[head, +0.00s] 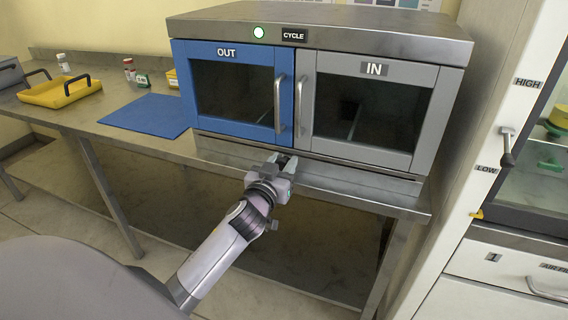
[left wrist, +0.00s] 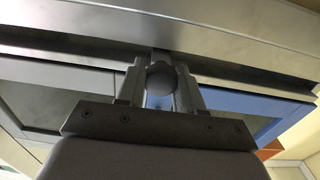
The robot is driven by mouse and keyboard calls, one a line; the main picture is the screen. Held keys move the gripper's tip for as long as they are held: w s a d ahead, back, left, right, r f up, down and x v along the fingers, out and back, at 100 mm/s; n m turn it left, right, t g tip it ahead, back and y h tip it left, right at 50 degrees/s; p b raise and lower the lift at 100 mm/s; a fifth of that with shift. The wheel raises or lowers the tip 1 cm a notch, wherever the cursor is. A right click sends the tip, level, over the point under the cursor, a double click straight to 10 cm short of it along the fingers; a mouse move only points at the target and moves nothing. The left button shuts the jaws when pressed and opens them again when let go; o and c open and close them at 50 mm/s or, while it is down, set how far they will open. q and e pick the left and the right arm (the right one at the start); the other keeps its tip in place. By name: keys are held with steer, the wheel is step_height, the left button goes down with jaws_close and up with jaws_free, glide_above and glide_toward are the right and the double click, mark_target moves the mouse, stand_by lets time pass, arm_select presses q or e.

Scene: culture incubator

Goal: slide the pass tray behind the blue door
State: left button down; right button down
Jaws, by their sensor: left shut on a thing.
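The blue OUT door (head: 229,88) is shut on the left half of the steel pass cabinet (head: 330,33). The grey IN door (head: 425,110) beside it is also shut. My left gripper (head: 283,162) is at the cabinet's lower front ledge, below where the doors meet. In the left wrist view, its fingers (left wrist: 160,88) are closed around a round-ended grey knob (left wrist: 160,75). The blue door (left wrist: 235,103) shows to the right there. No tray can be made out through the dark windows. My right gripper is out of view.
A blue mat (head: 147,115) lies on the steel bench (head: 60,118). A yellow tray (head: 62,92) with dark handles, small bottles and a green item stand left of the cabinet. A white cabinet (head: 490,110) with HIGH and LOW labels stands close on the right.

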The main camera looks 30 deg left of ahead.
arm_select(q)
steer(key=s+a+p, duration=0.2)
steer(key=s+a, duration=0.1)
steer(key=a, duration=1)
steer(key=shift+a, duration=0.15)
steer(key=shift+s, duration=0.1)
steer(key=c, duration=0.8)
jaws_free()
steer(key=shift+a, duration=0.1)
steer(key=shift+s, duration=0.15)
steer(key=v, duration=0.7)
